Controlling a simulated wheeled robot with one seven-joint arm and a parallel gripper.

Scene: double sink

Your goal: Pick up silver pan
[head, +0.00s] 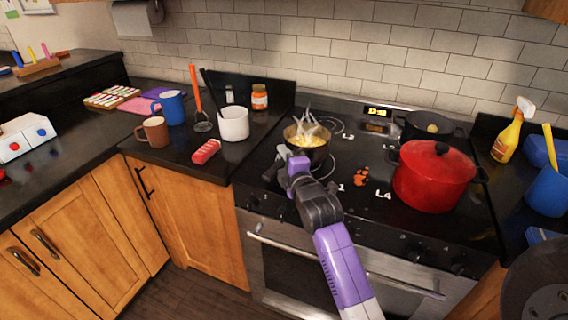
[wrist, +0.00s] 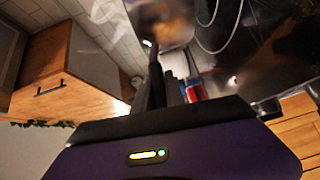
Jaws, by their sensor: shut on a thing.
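The silver pan (head: 307,150) sits at the left part of the stove, with yellow food in it and pale steam rising. My gripper (head: 290,163) is at the pan's near-left side, reaching in from the front. It is shut on the pan, apparently by its handle, which my gripper mostly hides in the head view. In the wrist view my gripper's dark fingers (wrist: 163,88) are close together, and a shiny metal surface fills the area beyond them. I cannot tell whether the pan touches the stove.
A red pot (head: 432,180) stands right of my arm on the stove, with a black pan (head: 430,126) behind it. A white pot (head: 234,124) and a red package (head: 206,151) are on the left counter. A yellow bottle (head: 506,140) stands at the right.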

